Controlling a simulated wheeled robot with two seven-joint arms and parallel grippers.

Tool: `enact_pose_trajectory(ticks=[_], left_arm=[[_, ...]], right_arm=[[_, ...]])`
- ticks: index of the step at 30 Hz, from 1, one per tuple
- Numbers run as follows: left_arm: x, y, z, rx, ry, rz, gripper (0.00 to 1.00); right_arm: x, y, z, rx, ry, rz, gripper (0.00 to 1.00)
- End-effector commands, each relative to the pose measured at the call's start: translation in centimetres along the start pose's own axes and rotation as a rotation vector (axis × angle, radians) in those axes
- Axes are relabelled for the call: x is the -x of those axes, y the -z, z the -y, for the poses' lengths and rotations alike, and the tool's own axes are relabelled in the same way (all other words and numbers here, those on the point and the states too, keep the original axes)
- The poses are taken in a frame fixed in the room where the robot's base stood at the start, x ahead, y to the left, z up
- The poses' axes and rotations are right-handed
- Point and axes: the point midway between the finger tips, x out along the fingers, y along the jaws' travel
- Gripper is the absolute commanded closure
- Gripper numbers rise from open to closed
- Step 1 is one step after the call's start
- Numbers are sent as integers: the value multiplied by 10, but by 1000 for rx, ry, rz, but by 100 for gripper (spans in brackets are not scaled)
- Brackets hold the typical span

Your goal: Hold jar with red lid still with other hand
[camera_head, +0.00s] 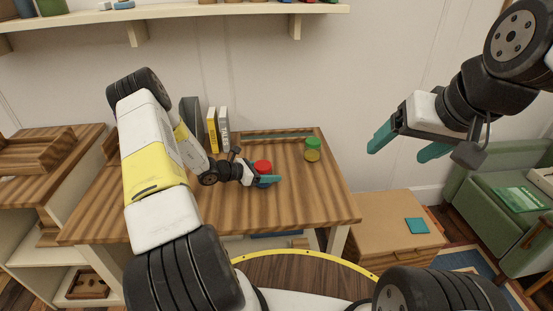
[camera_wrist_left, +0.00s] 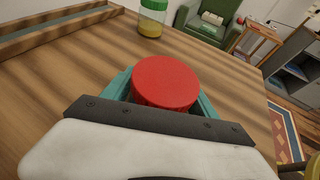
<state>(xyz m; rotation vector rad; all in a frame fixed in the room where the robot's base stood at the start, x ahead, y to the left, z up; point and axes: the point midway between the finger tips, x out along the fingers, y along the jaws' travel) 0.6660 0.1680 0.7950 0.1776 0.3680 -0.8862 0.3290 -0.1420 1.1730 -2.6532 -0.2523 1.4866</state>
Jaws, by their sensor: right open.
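The jar with the red lid (camera_head: 263,167) stands on the striped wooden desk (camera_head: 300,205). Its lid also fills the middle of the left wrist view (camera_wrist_left: 166,82), and its body is mostly hidden. My left gripper (camera_head: 268,180) is level with the jar, with a teal finger close against each side. It appears shut on the jar below the lid. My right gripper (camera_head: 396,152) is open and empty, raised in the air to the right of the desk and apart from the jar.
A jar with a green lid and yellowish contents (camera_head: 313,148) stands farther back on the desk. Upright books (camera_head: 218,130) stand at the back left. A cardboard box (camera_head: 385,228) and a green armchair (camera_head: 490,180) are to the right. A wall shelf (camera_head: 200,11) is above.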

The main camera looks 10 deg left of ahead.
Motion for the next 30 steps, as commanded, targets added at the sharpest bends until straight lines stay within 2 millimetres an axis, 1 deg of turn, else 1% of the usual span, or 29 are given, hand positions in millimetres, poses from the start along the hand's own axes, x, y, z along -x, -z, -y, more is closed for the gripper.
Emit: enact_pose_trajectory(ticks=[1,2,11,14,17,24,27,30], left_arm=[[0,0,0,-1,0,0,20],[0,0,0,-1,0,0,18],[1,-1,0,-1,0,0,18],[6,-3,-1,-1,-2,-1,18],[20,-3,-1,-2,-3,-1,18],[73,-3,-2,-1,-4,-1,18],[92,-3,-1,-1,-4,-1,18],[107,-3,-1,-1,-3,-1,18]], right_arm=[[0,0,0,0,0,0,21],[0,0,0,0,0,0,21],[0,0,0,0,0,0,21],[0,0,0,0,0,0,21],[0,0,0,0,0,0,21],[0,0,0,0,0,0,21],[0,0,0,0,0,0,21],[0,0,0,0,0,0,21]])
